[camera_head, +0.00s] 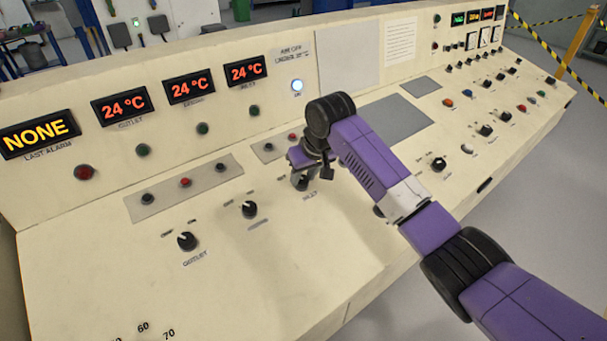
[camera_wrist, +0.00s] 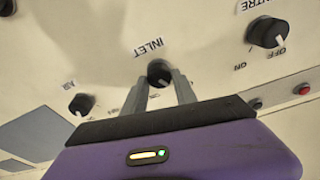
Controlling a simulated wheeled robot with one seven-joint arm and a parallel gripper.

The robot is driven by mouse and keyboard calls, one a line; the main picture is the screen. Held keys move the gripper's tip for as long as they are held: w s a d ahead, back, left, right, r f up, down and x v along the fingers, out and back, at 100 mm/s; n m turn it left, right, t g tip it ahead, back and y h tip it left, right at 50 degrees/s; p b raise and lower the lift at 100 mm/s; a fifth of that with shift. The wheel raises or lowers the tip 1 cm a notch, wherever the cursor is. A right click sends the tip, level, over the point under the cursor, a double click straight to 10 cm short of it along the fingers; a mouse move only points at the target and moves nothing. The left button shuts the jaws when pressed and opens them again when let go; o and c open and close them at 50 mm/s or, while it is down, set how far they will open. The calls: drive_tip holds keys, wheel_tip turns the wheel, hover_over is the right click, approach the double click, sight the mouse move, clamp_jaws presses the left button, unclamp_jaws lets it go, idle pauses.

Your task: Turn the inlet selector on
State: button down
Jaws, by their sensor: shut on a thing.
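The inlet selector is a small black round knob on the sloping cream panel, marked INLET in the wrist view (camera_wrist: 157,69). In the head view the selector (camera_head: 299,185) shows in part under my wrist. My gripper (camera_wrist: 168,82) is at the knob, its two grey fingers shut on the knob's sides. The fingers hide part of the knob and its ON/OFF marks, so I cannot tell which way it points. In the head view my purple arm reaches the panel from the lower right.
The centre selector (camera_wrist: 267,32) and another knob (camera_wrist: 82,104) stand on either side of the inlet selector. In the head view, the outlet selector (camera_head: 187,240) is farther left. A grey plate with buttons (camera_head: 165,189) lies above. Displays (camera_head: 190,86) read 24 °C.

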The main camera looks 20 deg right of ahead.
drive_tip(key=m+p, duration=0.2)
drive_tip(key=p, duration=0.1)
drive_tip(key=shift+a+r+m+h, duration=0.1)
drive_tip(key=shift+r+m+h, duration=0.15)
drive_tip(key=shift+m+h, duration=0.05)
drive_tip(key=m+p, duration=0.2)
drive_tip(key=shift+m, duration=0.4)
drive_tip(key=m+p, duration=0.2)
drive_tip(key=m, duration=0.1)
drive_tip(key=shift+f+h, duration=0.1)
drive_tip(key=shift+h, duration=0.3)
drive_tip(key=shift+f+m+g+p, duration=0.1)
drive_tip(key=shift+m+g+p, duration=0.25)
drive_tip(key=shift+m, duration=1.35)
drive_tip(key=shift+d+h, duration=0.2)
drive_tip(key=shift+h, duration=0.1)
drive_tip(key=c, duration=1)
unclamp_jaws()
